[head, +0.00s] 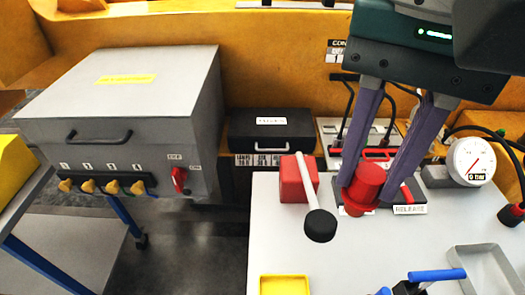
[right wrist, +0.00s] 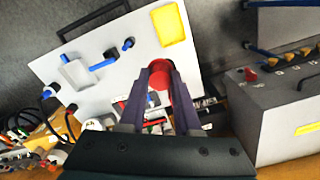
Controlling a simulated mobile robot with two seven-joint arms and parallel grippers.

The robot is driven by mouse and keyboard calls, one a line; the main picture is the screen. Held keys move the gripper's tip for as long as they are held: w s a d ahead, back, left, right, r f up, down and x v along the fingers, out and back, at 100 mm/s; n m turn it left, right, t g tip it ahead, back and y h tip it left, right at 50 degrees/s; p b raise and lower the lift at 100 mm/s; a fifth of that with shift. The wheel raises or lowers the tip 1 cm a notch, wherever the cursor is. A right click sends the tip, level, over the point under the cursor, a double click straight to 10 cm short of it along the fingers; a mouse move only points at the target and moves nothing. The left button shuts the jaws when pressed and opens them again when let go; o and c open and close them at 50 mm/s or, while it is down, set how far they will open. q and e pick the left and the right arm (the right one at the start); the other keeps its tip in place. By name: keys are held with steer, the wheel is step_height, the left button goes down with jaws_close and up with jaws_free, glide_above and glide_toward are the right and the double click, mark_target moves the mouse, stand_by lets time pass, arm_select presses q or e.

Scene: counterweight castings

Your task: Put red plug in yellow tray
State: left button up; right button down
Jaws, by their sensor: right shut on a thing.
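The red plug (head: 368,183) is a red cylinder with a wider flange at its lower end. My right gripper (head: 369,190) comes down from the top right in the head view, and its two purple fingers are shut on the plug, one on each side. I cannot tell whether the plug's lower end touches what is under it. The yellow tray (head: 285,285) lies at the front left of the grey table, cut by the picture's bottom edge. The tray also shows in the right wrist view (right wrist: 170,22), beyond the fingertips. My left gripper is not in view.
A red block (head: 292,182) with a black-knobbed lever (head: 320,225) stands between plug and tray. A RELEASE-labelled base (head: 410,209) and a gauge (head: 472,162) lie right. A grey cabinet (head: 130,120) stands left. The grey tabletop (head: 390,250) has bare room in front.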

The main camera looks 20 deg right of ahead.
steer(key=shift+w+a+f+m+b, duration=0.6)
steer(key=shift+f+m+b, duration=1.2)
steer(key=shift+f+b, duration=3.6)
steer(key=shift+w+a+f+m+b, duration=0.6)
steer(key=shift+f+m+b, duration=2.05)
steer(key=shift+f, duration=4.55)
steer(key=shift+w+a+f+m+b, duration=0.6)
steer(key=shift+f+m+b, duration=0.35)
steer(key=shift+f+b, duration=4.85)
steer(key=shift+f+p, duration=0.5)
steer(key=shift+p, duration=0.05)
steer(key=shift+f, duration=0.1)
steer(key=shift+f+b, duration=0.15)
steer(key=shift+b, duration=0.15)
steer(key=c, duration=0.6)
jaws_free()
